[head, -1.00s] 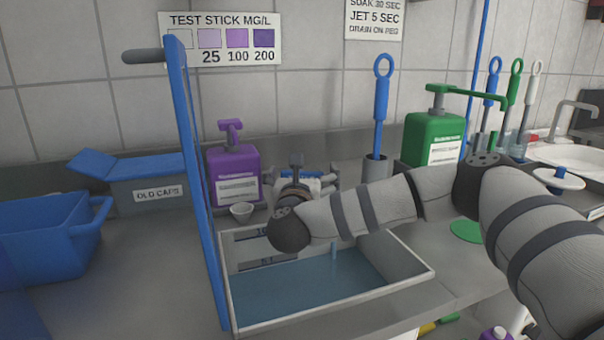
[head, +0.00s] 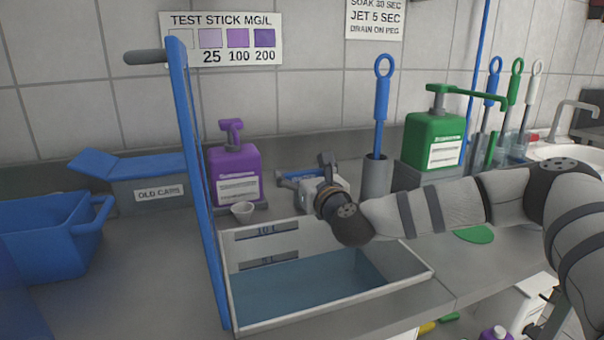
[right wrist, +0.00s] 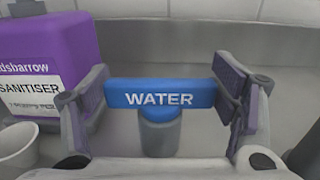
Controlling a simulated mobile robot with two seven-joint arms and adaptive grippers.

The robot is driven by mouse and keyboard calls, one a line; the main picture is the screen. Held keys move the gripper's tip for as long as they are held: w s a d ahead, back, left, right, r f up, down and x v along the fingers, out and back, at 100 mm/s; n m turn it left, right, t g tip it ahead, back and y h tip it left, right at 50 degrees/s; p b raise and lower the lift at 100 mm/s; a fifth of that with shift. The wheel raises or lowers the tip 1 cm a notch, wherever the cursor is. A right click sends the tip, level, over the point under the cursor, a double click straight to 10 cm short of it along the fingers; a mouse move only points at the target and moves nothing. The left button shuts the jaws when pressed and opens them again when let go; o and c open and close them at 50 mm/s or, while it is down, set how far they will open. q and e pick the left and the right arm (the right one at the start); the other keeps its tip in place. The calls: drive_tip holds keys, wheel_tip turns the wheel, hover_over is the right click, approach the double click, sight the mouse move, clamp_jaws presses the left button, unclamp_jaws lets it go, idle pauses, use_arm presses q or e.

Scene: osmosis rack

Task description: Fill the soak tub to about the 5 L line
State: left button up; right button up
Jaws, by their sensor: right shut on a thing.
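The soak tub (head: 414,262) is a pale rectangular basin on the counter, with blue water (head: 300,288) in its lower part. On its back wall are a 10 L mark (head: 267,231) and a 5 L mark (head: 267,260). The water's back edge lies close to the 5 L mark, seemingly just below it. My right gripper (head: 318,180) is behind the tub, partly hidden by its own wrist. In the right wrist view its fingers are shut on the ends of the blue WATER lever (right wrist: 160,98). No stream shows. My left gripper is out of view.
A purple sanitiser pump bottle (head: 235,172) and a small white cup (head: 243,211) stand behind the tub. A blue upright (head: 195,190) rises at its left. A blue bin (head: 45,235) is far left; a green pump bottle (head: 435,140) is right.

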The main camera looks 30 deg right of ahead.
drive_tip(key=o, duration=1.2)
drive_tip(key=shift+c, duration=0.2)
drive_tip(key=shift+s, duration=0.15)
drive_tip(key=v, duration=1.1)
drive_tip(key=shift+s, duration=0.4)
drive_tip(key=shift+a, duration=0.1)
